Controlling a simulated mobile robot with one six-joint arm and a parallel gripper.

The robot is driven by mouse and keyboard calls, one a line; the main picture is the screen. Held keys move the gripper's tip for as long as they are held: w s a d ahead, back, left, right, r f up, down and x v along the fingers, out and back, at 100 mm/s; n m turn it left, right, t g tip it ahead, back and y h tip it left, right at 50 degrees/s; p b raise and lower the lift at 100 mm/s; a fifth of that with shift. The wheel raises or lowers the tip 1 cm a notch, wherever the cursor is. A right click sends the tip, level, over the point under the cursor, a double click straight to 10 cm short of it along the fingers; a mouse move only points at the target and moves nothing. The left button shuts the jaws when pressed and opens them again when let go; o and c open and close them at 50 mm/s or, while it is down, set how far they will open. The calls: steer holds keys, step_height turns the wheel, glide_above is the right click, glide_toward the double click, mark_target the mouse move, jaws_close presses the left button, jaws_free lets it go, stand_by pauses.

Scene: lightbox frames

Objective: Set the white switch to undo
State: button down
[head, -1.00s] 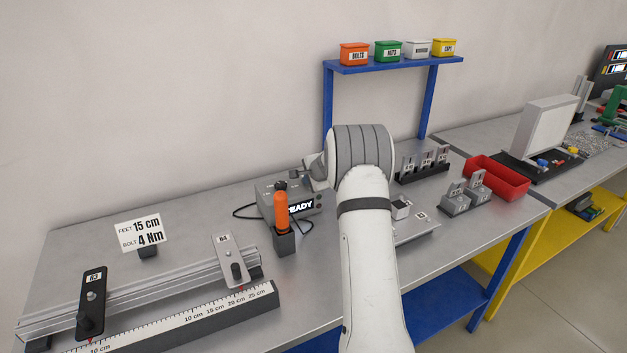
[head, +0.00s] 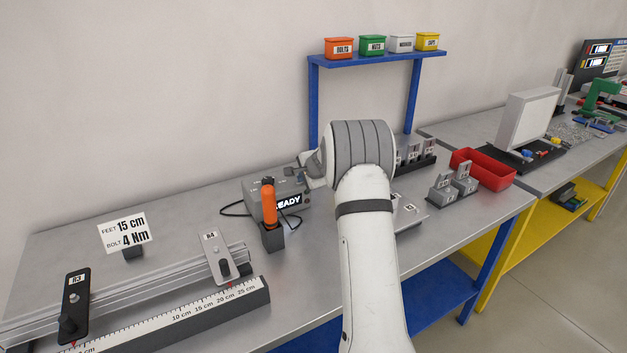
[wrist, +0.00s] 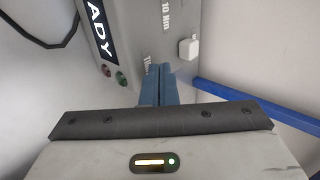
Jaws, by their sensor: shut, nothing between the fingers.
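The grey box with the READY display (head: 289,203) stands on the bench, left of my arm in the head view. In the wrist view its grey face (wrist: 135,25) fills the top middle. A small white block-like switch (wrist: 188,48) sticks out near the box's edge, beside a "10 Nm" label. I cannot read any "undo" mark. My gripper (wrist: 160,68) shows in the wrist view with its blue fingers shut together and empty. The fingertips overlap the box's lower edge in the picture, just left of and below the switch. Contact cannot be told. The head view mostly hides the gripper.
An orange-handled tool (head: 269,205) stands in a dark holder before the box. A rail with a ruler (head: 200,312) lies left. A red bin (head: 483,168) is farther right.

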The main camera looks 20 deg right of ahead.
steer(key=v, duration=1)
steer(key=shift+b, duration=0.45)
steer(key=shift+w, duration=0.1)
steer(key=s+a+r+n+g+y, duration=0.1)
steer(key=s+a+r+n+g, duration=0.2)
steer(key=s+a, duration=0.45)
steer(key=s+a+r+n, duration=0.2)
steer(key=s+a+n, duration=0.3)
steer(key=s+a, duration=0.3)
steer(key=s+a+f+n+g+h, duration=0.1)
steer(key=s+n, duration=0.3)
steer(key=s, duration=0.9)
steer(key=s+a+f+n+g+h, duration=0.1)
steer(key=s+n, duration=0.3)
steer(key=s, duration=0.9)
steer(key=shift+s+a+f+n+g, duration=0.25)
steer(key=shift+a+f+n+g, duration=0.15)
steer(key=shift+a+f+g, duration=0.35)
